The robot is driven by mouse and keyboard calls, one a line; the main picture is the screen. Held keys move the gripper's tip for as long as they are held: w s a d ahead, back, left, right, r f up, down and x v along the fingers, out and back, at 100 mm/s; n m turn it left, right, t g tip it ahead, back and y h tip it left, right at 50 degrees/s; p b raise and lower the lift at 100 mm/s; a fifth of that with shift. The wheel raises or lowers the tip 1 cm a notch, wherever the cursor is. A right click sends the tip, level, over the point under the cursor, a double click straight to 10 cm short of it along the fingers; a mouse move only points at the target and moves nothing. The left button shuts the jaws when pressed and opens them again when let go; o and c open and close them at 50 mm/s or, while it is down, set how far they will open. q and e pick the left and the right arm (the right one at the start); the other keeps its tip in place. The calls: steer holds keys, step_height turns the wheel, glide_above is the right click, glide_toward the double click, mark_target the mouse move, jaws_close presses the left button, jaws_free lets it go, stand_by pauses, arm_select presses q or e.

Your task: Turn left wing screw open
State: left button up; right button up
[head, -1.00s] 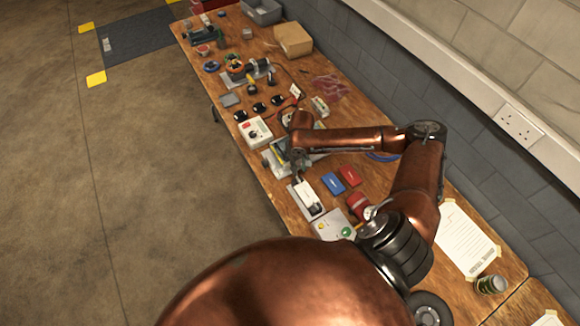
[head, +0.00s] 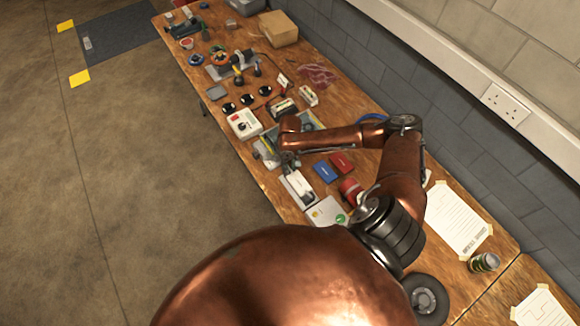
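My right arm reaches in from the right over the wooden bench. My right gripper (head: 288,163) points down at a grey metal fixture (head: 264,155) near the bench's front edge. The gripper is small and dark here, and its fingers partly blend with the fixture, so I cannot tell whether they are open or shut, or touching it. The left wing screw cannot be made out; it is too small or hidden by the gripper and wrist. My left gripper is not in view.
A white-topped device (head: 299,188) is nearer. A cardboard box (head: 278,29) stands at the far end.

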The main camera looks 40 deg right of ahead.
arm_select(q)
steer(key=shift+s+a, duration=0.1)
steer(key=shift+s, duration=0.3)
arm_select(e)
jaws_close()
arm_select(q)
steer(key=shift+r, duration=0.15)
